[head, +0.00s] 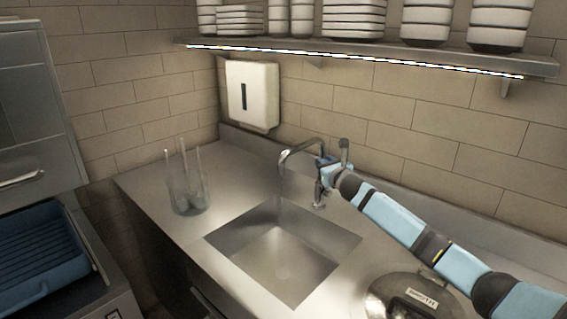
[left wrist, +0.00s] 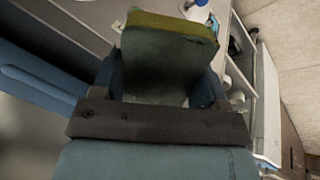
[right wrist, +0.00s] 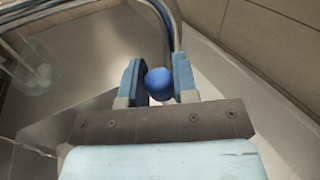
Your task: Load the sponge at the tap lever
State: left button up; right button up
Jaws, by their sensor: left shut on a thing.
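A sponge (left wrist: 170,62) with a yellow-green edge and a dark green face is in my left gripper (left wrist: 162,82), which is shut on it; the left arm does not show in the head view. The tap (head: 300,147) stands behind the sink, its spout arching over the basin. My right gripper (head: 325,165) is beside the tap. In the right wrist view its fingers (right wrist: 158,83) are apart, with a round blue knob (right wrist: 158,82), apparently the tap lever's end, showing between them. Whether they touch the knob I cannot tell.
The empty sink basin (head: 283,262) is set in the steel counter (head: 150,192). A clear container (head: 187,190) with thin sticks stands left of it. A round lidded pot (head: 385,290) is front right. A shelf (head: 400,58) of white dishes runs above; a white dispenser (head: 252,95) hangs on the wall.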

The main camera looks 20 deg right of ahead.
grip_shut()
pick_arm(q)
jog(key=shift+r+p, duration=0.9)
jog(key=shift+r, duration=0.05)
pick_arm(e)
jog(key=shift+w+d+r, duration=0.1)
jog(key=shift+d+r, duration=0.1)
jog(key=shift+r, duration=0.15)
pick_arm(q)
jog(key=shift+r+p, duration=0.5)
jog(key=shift+p, duration=0.05)
pick_arm(e)
jog(key=shift+w+d+f+m, duration=0.1)
jog(key=shift+d+f+m, duration=0.05)
jog(key=shift+d+m, duration=0.2)
pick_arm(q)
jog(key=shift+f, duration=0.1)
pick_arm(e)
jog(key=shift+f, duration=0.1)
jog(key=o, duration=0.8)
grip_release()
pick_arm(q)
jog(key=shift+f+b, duration=0.45)
jog(key=shift+b, duration=0.15)
pick_arm(e)
jog(key=s+a, duration=0.1)
jog(key=s, duration=1.1)
jog(key=shift+r, duration=0.25)
